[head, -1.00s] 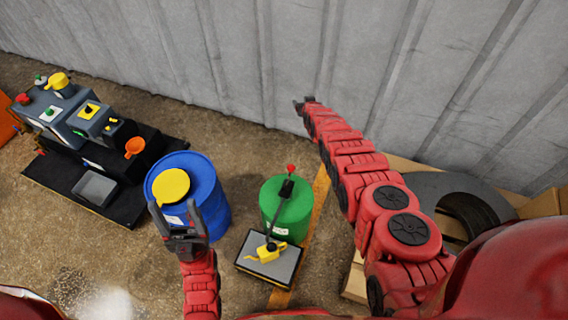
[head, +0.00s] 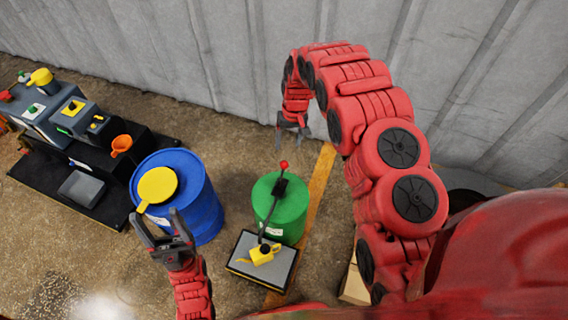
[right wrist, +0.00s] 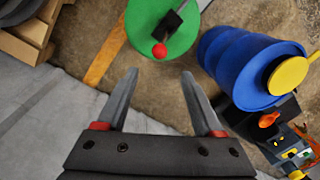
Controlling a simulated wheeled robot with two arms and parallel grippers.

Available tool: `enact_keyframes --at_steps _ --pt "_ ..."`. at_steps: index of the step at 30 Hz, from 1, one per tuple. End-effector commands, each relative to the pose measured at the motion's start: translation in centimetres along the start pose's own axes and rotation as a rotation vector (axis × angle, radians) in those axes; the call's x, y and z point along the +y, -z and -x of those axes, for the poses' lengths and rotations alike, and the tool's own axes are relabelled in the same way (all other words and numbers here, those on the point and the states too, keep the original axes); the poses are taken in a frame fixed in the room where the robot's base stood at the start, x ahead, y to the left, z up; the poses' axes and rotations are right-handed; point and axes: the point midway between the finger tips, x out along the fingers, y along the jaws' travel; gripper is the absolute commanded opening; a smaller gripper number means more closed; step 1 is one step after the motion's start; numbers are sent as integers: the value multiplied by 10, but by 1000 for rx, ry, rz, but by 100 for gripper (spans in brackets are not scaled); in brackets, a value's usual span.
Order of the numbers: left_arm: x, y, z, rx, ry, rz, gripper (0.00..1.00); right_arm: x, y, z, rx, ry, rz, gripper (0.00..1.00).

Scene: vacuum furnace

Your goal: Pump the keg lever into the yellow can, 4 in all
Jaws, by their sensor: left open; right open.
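The green keg (head: 287,212) stands on the floor in the head view. Its dark lever (head: 272,203) has a red knob (head: 283,164) at its upper end and runs down toward the yellow can (head: 262,254). The can sits on a grey-topped platform (head: 243,262) in front of the keg. My right gripper (head: 293,144) is open and empty, a little beyond the red knob. In the right wrist view the knob (right wrist: 159,51) shows ahead of the open fingers (right wrist: 160,75), apart from them. My left gripper (head: 161,219) is open and empty beside the blue barrel.
A blue barrel (head: 204,203) with a yellow lid-like disc (head: 157,185) stands left of the keg. A grey machine (head: 66,112) with an orange funnel (head: 121,144) is at the far left. A corrugated wall (head: 240,50) closes the back. Bare floor lies between barrel and wall.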

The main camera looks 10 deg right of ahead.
Motion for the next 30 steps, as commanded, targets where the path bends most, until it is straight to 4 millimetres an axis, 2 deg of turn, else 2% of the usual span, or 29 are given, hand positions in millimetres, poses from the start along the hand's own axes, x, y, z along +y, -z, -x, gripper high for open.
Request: enact_keyframes --at_steps 1,4,13,19,30 --pt "0 0 0 0 0 0 68 0 -1 -13 -3 0 1 68" --pt "0 0 0 0 0 0 68 0 -2 -34 -3 0 1 68" --pt "0 -1 4 0 0 0 68 0 -2 -90 -4 0 0 68" --pt "0 -1 8 0 0 0 68 0 1 -109 2 1 -1 68" --pt "0 -2 9 0 0 0 68 0 1 -116 2 0 -1 68"
